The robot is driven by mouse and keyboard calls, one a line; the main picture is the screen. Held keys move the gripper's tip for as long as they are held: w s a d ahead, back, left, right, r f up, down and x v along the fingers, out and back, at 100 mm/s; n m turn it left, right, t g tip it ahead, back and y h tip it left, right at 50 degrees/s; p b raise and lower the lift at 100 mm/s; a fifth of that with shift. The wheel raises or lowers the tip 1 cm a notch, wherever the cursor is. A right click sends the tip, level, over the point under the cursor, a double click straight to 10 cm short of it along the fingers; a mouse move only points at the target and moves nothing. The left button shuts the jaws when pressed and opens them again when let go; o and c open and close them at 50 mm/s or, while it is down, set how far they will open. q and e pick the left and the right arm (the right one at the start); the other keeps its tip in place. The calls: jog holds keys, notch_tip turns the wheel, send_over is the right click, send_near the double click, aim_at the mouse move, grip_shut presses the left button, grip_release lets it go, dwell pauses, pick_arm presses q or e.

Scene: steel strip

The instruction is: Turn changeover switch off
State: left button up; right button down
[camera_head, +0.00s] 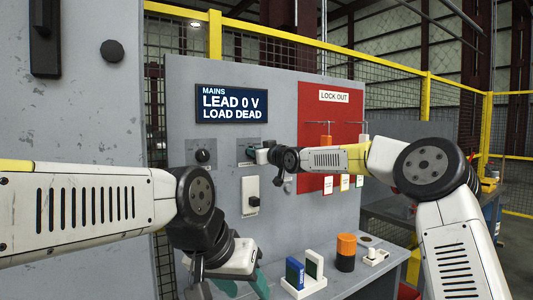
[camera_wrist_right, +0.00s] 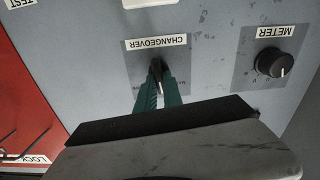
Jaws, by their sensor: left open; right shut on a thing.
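The changeover switch is a dark knob (camera_wrist_right: 157,72) on a plate under a CHANGEOVER label, upside down in the right wrist view. Its plate (camera_head: 243,146) shows on the grey panel in the head view, partly hidden by my gripper. My right gripper (camera_head: 262,156) is at the panel, its green fingers (camera_wrist_right: 158,88) shut on the knob, one on each side. The knob's exact pointer position is hard to tell. My left gripper (camera_head: 243,286) is open and empty, low in front of the panel, near the bench.
A METER knob (camera_head: 203,156) sits left of the changeover plate. A display (camera_head: 231,104) reads LEAD 0 V, LOAD DEAD. A white switch box (camera_head: 250,196) is below. The red LOCK OUT board (camera_head: 314,120) is at right. The bench holds a blue block (camera_head: 295,272) and an orange-black cylinder (camera_head: 346,252).

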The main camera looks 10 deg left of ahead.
jog(key=shift+m, duration=0.5)
jog(key=shift+f, duration=0.1)
jog(key=c, duration=1.5)
grip_release()
jog(key=shift+v, duration=3.9)
